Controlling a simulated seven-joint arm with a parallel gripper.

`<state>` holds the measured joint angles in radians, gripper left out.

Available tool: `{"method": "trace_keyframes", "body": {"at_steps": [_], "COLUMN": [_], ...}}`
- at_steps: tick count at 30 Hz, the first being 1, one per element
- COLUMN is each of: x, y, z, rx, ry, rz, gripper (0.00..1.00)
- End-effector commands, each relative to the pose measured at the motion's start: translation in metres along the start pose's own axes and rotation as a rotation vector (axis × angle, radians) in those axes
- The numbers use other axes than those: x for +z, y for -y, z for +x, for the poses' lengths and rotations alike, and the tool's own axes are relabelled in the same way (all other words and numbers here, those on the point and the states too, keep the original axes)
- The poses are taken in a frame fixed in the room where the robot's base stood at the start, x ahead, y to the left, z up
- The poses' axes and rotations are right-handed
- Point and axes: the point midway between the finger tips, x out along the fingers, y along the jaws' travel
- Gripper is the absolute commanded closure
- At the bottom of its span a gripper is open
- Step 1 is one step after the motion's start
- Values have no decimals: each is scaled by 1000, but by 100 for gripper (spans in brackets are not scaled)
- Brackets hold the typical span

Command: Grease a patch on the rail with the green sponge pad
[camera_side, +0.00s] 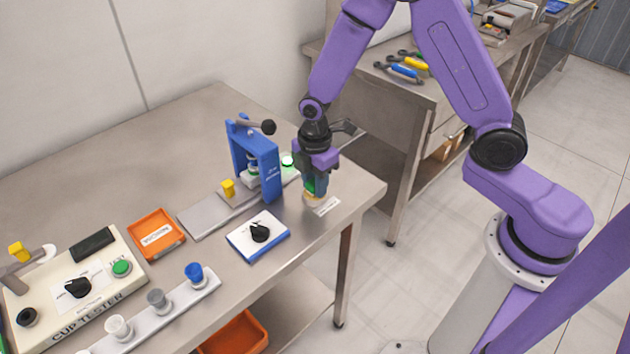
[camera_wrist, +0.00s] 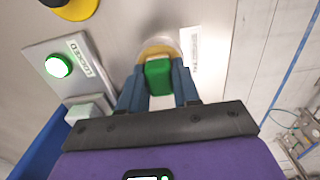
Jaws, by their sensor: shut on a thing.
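My gripper (camera_side: 313,188) is low over the near right corner of the bench, pointing down. Its two blue fingers are shut on the green sponge pad (camera_wrist: 158,76), which shows between them in the wrist view. A round yellowish and pale thing (camera_wrist: 158,51) lies just beyond the pad; whether they touch is unclear. It shows below the fingertips in the side view (camera_side: 310,199). The grey rail (camera_side: 207,215) lies flat on the bench, left of my gripper, running under the blue press (camera_side: 266,166). A yellow block (camera_side: 228,187) sits on it.
A white label (camera_side: 327,206) lies right of the fingertips. A green light (camera_wrist: 58,65) glows on a plate near the press. A blue-edged dial box (camera_side: 258,236), orange tray (camera_side: 156,233) and cup tester (camera_side: 75,288) stand left. The bench's right edge is close.

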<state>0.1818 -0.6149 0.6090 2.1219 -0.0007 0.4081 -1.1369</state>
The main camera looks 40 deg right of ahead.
Motion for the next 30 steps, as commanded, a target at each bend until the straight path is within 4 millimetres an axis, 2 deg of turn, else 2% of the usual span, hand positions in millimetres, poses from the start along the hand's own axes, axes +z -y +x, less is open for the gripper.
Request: {"method": "trace_keyframes", "body": {"at_steps": [10,30], "x": [0,0], "y": [1,0], "z": [-2,-49], "rx": [-3,0], "ry": [1,0], "rz": [0,1], "gripper": [93,93]}}
